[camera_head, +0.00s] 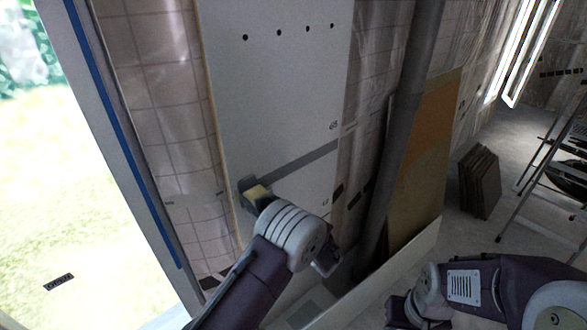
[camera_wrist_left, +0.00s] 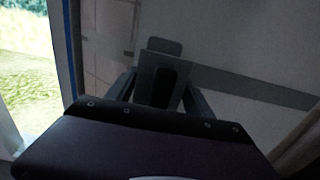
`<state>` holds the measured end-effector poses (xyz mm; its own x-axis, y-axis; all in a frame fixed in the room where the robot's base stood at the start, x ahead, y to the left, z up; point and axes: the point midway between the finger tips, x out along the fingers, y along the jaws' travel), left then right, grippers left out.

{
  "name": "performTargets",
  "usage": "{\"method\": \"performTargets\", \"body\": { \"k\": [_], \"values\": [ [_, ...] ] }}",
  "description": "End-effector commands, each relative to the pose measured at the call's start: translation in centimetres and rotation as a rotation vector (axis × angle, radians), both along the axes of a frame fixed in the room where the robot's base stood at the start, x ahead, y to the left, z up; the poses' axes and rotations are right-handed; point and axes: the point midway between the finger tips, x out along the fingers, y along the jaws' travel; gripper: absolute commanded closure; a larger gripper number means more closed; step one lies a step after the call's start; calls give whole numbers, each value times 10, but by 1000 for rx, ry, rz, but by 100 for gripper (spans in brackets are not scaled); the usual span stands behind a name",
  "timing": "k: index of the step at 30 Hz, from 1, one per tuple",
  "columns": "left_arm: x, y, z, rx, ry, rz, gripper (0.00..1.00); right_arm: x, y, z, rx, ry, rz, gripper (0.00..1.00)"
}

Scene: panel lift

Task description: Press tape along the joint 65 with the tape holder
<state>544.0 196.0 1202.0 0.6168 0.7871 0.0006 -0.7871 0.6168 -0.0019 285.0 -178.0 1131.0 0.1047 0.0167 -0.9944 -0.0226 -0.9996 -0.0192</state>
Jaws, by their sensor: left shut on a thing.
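A pale panel (camera_head: 285,90) stands against the tiled wall. A grey band (camera_head: 300,158) runs across it along a joint, below a small printed mark that looks like 65 (camera_head: 333,125); the band also shows in the left wrist view (camera_wrist_left: 250,84). My left gripper (camera_head: 256,193) is shut on the tape holder (camera_head: 246,186), at the panel's left edge by the band's left end. In the left wrist view the holder (camera_wrist_left: 160,72) sits between the fingers, a dark block and grey plate facing the panel. I cannot tell whether it touches.
A grey pipe (camera_head: 402,120) rises right of the panel, with brown board (camera_head: 425,140) behind it. A stack of dark panels (camera_head: 480,182) and a stepladder (camera_head: 540,165) stand at right. A bright opening lies at left behind a blue-striped frame (camera_head: 120,135).

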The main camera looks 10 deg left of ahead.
Motion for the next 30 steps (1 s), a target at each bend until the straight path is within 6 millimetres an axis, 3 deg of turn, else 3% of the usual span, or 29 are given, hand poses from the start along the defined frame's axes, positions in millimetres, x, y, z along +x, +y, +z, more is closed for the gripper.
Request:
{"method": "performTargets", "body": {
  "k": [7,17,30],
  "values": [
    [28,-23,-3,-1,-4,0,81,0,0,-17,0,0,0,64],
    [39,-31,-2,0,-1,0,81,0,0,-22,0,0,0,64],
    [82,-64,-1,0,-2,0,81,0,0,-48,0,0,0,64]
  ]
}}
